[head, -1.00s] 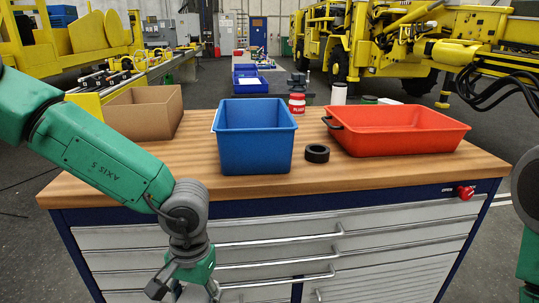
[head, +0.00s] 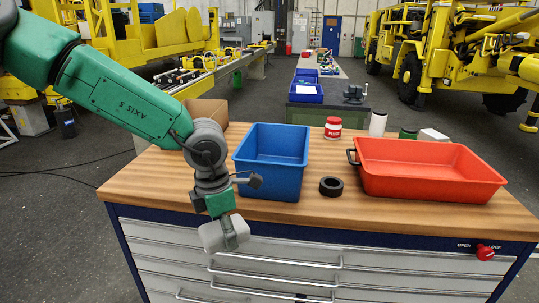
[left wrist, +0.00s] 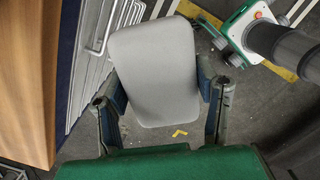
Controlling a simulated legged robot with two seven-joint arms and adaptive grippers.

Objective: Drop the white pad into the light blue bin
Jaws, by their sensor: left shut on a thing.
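The white pad (head: 211,236) is a pale grey-white, rounded block. It hangs in front of the workbench's front edge, below the worktop level in the head view. My left gripper (head: 226,234) is shut on it. In the left wrist view the pad (left wrist: 152,70) sits between the two fingers, one on each side. The blue bin (head: 271,182) stands open on the worktop, behind and to the right of my left gripper. Its floor is partly hidden by its front wall, and I see nothing in it. My right gripper is not in view.
The wooden workbench (head: 300,213) also holds a black ring (head: 331,187), a red tray (head: 428,188), a red-and-white jar (head: 333,128), a white cylinder (head: 377,124) and a cardboard box (head: 207,110) partly behind my left arm. Drawer handles line the bench front.

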